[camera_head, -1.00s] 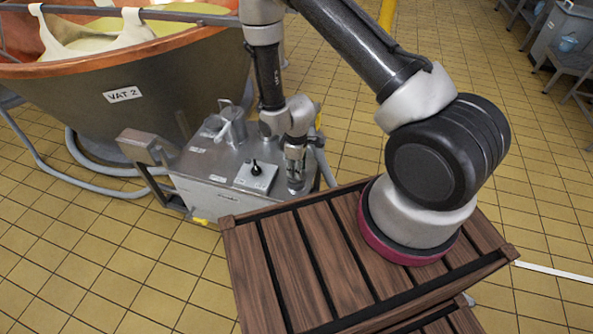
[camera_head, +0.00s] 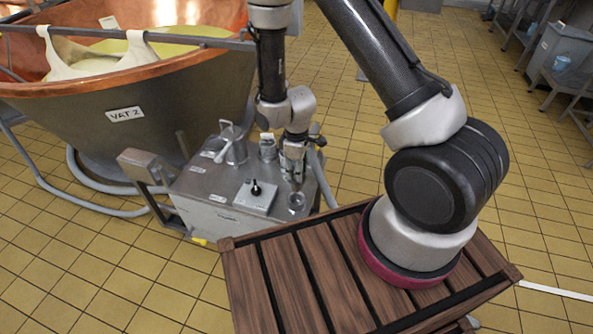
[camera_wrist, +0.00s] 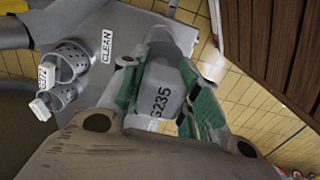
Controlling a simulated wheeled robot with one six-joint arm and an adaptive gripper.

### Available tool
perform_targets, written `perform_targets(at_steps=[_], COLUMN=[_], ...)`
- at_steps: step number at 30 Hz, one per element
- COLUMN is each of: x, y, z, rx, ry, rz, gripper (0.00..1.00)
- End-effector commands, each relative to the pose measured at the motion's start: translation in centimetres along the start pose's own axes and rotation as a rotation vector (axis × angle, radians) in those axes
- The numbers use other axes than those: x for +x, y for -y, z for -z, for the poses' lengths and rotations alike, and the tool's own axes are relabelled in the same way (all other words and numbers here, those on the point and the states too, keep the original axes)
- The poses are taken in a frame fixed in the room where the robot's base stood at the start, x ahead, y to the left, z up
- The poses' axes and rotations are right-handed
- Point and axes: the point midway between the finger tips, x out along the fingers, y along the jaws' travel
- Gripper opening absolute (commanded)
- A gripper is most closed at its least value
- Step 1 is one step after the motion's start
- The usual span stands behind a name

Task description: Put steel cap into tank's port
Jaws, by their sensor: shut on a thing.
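My gripper (camera_wrist: 160,85) has green-lined fingers on both sides of a grey steel piece marked G235, which I take to be the steel cap (camera_wrist: 163,88). In the head view, my gripper (camera_head: 293,152) hangs above the front right part of the grey steel tank (camera_head: 215,185). A small round metal ring (camera_head: 296,202), perhaps the port, shows on the tank top just below the gripper. The wrist view does not clearly show a port. The held piece hides part of the tank top.
A control box with a black knob (camera_head: 256,190) sits left of the ring. A lidded fitting (camera_head: 232,145) and a small cylinder (camera_head: 268,147) stand behind it. Perforated holders (camera_wrist: 66,62) show in the wrist view. A slatted wooden crate (camera_head: 280,285) is in front; copper vat VAT 2 (camera_head: 130,90) is behind.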

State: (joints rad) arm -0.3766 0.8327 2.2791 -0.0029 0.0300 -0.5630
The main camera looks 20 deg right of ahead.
Motion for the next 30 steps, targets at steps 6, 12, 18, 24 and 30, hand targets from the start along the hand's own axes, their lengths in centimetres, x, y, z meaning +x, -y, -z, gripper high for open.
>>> perform_targets(at_steps=[6,12,18,24,30], x=[-1.0,-2.1,-3.2,-4.3,-5.4], y=[0.0,0.0,0.0,0.0,0.0], z=[0.0,0.1,0.1,0.0,0.0], rx=[0.0,0.0,0.0,0.0,0.0], ry=[-0.001,-0.001,-0.002,-0.001,-0.001], rz=[-0.001,-0.001,-0.001,-0.001,0.0], gripper=[0.02,0.02,0.02,0.02,0.02])
